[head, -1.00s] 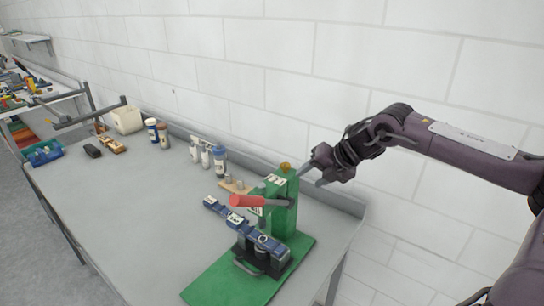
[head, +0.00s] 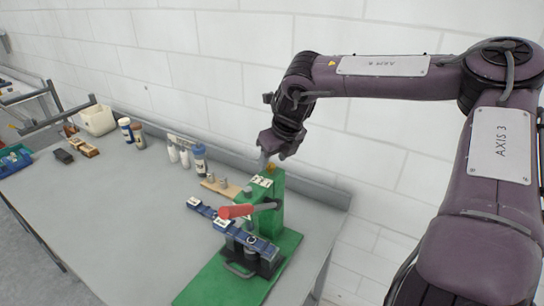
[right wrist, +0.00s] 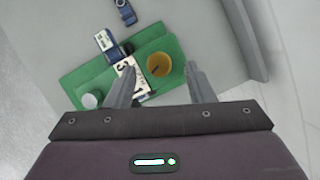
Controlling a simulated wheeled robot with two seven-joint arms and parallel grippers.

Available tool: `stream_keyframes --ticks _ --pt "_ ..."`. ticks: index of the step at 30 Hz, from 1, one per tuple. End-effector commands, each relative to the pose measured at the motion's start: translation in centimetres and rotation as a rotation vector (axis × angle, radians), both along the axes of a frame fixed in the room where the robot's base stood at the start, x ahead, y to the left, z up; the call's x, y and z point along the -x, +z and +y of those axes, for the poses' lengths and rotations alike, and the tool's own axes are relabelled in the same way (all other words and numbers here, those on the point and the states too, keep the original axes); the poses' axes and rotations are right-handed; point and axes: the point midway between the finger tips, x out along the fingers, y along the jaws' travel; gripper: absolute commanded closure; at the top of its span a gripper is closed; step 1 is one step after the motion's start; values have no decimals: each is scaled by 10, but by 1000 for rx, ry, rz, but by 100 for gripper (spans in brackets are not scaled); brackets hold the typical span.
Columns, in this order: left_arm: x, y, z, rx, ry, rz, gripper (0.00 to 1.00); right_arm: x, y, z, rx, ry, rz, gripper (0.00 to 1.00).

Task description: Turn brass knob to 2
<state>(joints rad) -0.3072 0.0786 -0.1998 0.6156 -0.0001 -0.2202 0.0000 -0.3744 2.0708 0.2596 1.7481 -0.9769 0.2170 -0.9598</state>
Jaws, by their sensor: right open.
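The brass knob (right wrist: 158,65) is a round yellow-brown disc on top of the green press (head: 268,205). In the head view the knob (head: 271,168) is small and partly hidden by my right gripper (head: 265,160). My right gripper points down from above, open and empty. In the right wrist view the knob shows between the two fingertips of the gripper (right wrist: 161,70), with gaps on both sides. A white plate with black marks (right wrist: 129,76) lies left of the knob, partly covered by the left finger. The knob's setting cannot be read. My left gripper is out of view.

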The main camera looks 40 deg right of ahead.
Motion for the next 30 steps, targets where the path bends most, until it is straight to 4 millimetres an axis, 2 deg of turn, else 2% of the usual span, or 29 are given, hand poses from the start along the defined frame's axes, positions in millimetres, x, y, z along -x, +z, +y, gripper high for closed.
stream_keyframes --ticks 6,15,25,30 --pt "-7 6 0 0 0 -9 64 -5 -13 -1 -1 -2 0 51" --pt "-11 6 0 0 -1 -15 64 -6 -15 -1 -1 -1 -2 51" --pt "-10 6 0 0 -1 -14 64 -6 -15 -1 -1 -1 -2 95" --pt "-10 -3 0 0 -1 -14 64 -7 -18 0 0 -36 -1 96"
